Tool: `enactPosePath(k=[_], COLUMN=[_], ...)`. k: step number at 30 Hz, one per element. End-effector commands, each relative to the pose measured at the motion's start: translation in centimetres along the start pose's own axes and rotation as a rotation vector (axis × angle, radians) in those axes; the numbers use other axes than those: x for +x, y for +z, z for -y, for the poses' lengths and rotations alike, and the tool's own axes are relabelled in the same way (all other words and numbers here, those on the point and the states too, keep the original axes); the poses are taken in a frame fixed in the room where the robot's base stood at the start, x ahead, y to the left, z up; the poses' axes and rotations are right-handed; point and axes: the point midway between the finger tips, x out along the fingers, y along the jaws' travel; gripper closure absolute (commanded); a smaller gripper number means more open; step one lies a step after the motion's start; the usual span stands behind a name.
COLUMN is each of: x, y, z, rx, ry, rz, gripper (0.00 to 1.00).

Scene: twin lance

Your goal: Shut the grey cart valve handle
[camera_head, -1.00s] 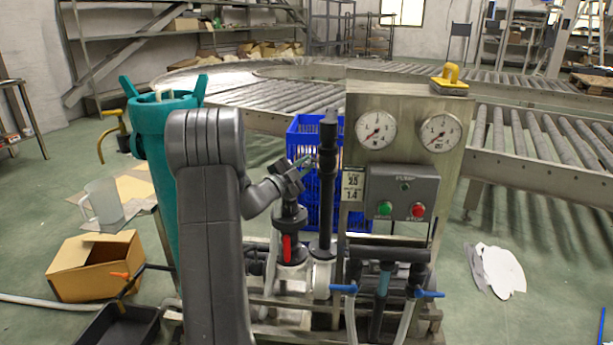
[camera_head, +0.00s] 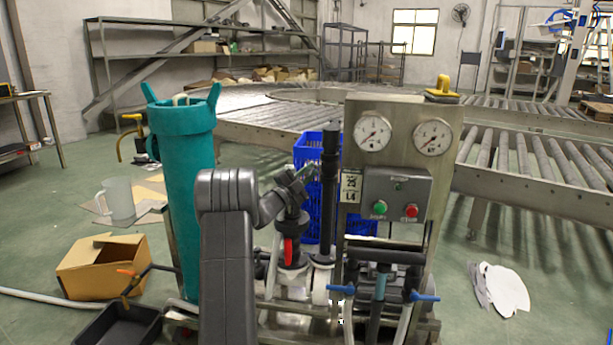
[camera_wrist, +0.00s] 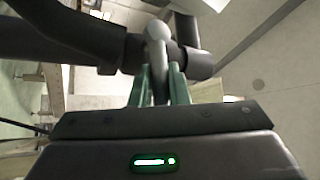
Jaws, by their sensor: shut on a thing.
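The steel cart (camera_head: 395,115) stands in the middle of the head view, with dark pipes on its left side. My gripper (camera_head: 308,172) is beside the upright dark pipe (camera_head: 330,180), and my arm partly covers that area. In the wrist view, my gripper's two green fingers (camera_wrist: 158,78) are closed on a grey lever with a rounded end (camera_wrist: 157,50), which I take to be the grey valve handle. The lever stands between the fingers in front of a dark pipe (camera_wrist: 80,42). The handle cannot be made out in the head view.
A red valve handle (camera_head: 288,252) is below my gripper, and blue handles (camera_head: 425,297) are low on the cart. A teal housing (camera_head: 185,190) stands left of my arm. A blue crate (camera_head: 308,150) is behind the pipes.

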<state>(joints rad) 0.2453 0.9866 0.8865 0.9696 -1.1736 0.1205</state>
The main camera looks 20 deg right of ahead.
Motion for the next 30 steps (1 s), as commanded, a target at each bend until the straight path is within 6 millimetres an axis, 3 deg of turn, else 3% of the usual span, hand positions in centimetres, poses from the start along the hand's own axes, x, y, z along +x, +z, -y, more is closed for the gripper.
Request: enactPosePath(k=[3, 4, 7, 16, 20, 30], x=[-0.1, -0.1, -0.1, -0.2, -1.2, -8.5], y=[-0.2, -0.2, -0.1, -0.1, 0.0, -0.1], z=[-0.1, -0.1, -0.1, -0.1, 0.0, 0.2], rx=[0.001, 0.000, 0.000, -0.001, -0.001, -0.004], ry=[0.002, 0.002, 0.002, 0.002, 0.002, 0.002], rz=[-0.006, -0.006, -0.004, -0.001, 0.000, 0.002], gripper=[1.00, 0.83, 0.63, 0.63, 0.63, 0.63])
